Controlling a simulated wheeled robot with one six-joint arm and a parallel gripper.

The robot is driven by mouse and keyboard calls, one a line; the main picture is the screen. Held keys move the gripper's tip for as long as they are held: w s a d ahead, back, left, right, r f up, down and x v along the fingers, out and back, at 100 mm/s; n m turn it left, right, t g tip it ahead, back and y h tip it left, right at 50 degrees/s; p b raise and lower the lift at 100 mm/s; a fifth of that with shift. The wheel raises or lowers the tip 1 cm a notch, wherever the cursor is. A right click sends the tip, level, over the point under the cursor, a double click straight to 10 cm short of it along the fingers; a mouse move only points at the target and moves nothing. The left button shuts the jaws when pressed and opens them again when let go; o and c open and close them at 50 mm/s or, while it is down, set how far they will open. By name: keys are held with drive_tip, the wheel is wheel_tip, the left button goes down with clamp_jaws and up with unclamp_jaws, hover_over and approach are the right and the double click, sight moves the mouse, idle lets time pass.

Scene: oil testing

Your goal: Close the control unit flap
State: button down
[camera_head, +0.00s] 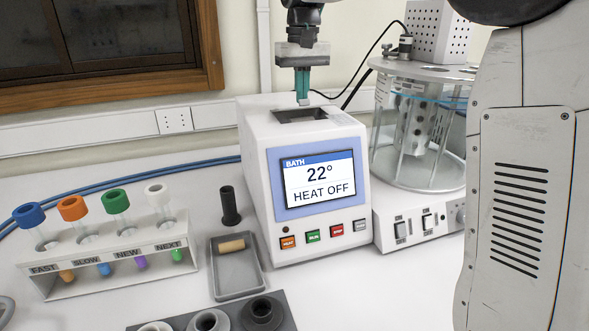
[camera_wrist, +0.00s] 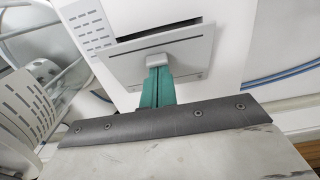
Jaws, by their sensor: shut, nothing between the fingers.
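The control unit (camera_head: 255,170) is a white box with a screen reading "BATH 22° HEAT OFF". A dark opening (camera_head: 302,115) shows in its top. In the wrist view the grey flap (camera_wrist: 190,66) sits on the white casing, with a dark gap (camera_wrist: 160,37) along one edge. A light grey knob (camera_wrist: 165,61) stands on the flap. My gripper (camera_head: 302,101) points down over the unit's top with its green fingers together. In the wrist view the fingertips (camera_wrist: 158,72) are at the knob; whether they touch it I cannot tell.
A rack (camera_head: 115,255) of coloured-cap tubes stands at the left, with a grey tray (camera_head: 237,283) and black cylinder (camera_head: 229,206) beside the unit. A glass bath (camera_head: 420,130) stands close on the right. A wall is behind.

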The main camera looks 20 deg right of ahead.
drive_tip(key=shift+f, duration=1.15)
wheel_tip(320, 180, up, 9)
drive_tip(key=shift+s, duration=0.1)
drive_tip(key=s+d+f, duration=0.1)
drive_tip(key=s+f, duration=0.5)
drive_tip(key=s, duration=0.6)
drive_tip(key=s+d+f+t, duration=0.1)
drive_tip(key=s+f, duration=0.6)
drive_tip(key=s, duration=0.5)
drive_tip(key=s+d+f, duration=0.1)
drive_tip(key=s+f, duration=0.5)
drive_tip(key=s, duration=0.7)
drive_tip(key=shift+d+f, duration=0.15)
drive_tip(key=shift+f, duration=0.2)
